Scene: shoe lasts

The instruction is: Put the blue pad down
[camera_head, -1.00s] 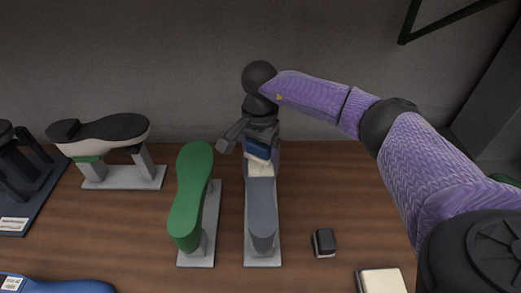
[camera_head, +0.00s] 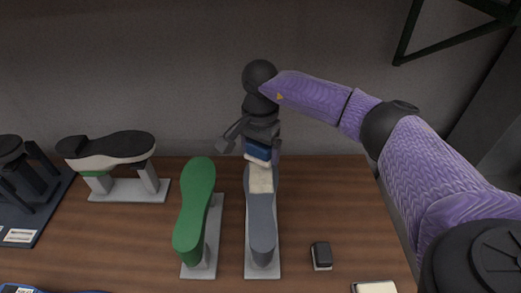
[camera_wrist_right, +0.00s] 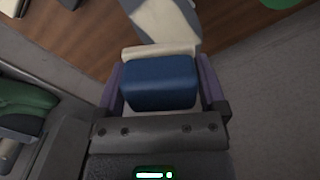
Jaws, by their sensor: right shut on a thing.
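The blue pad (camera_head: 257,151), a small block with a cream underside, is between the fingers of my right gripper (camera_head: 259,143). In the right wrist view, the blue pad (camera_wrist_right: 160,83) sits between the two fingers of the right gripper (camera_wrist_right: 160,90). The gripper is shut on it, over the far end of the grey shoe last (camera_head: 262,220). A cream patch (camera_head: 261,179) shows on the last just in front of the pad. I cannot tell whether the pad touches the last. My left gripper is not in view.
A green-topped last (camera_head: 195,205) stands just left of the grey one. A black-and-white shoe form (camera_head: 106,150) stands further left. A small black block (camera_head: 321,254) lies to the right, with a cream block (camera_head: 375,287) at the front edge. Bare wood lies right of the grey last.

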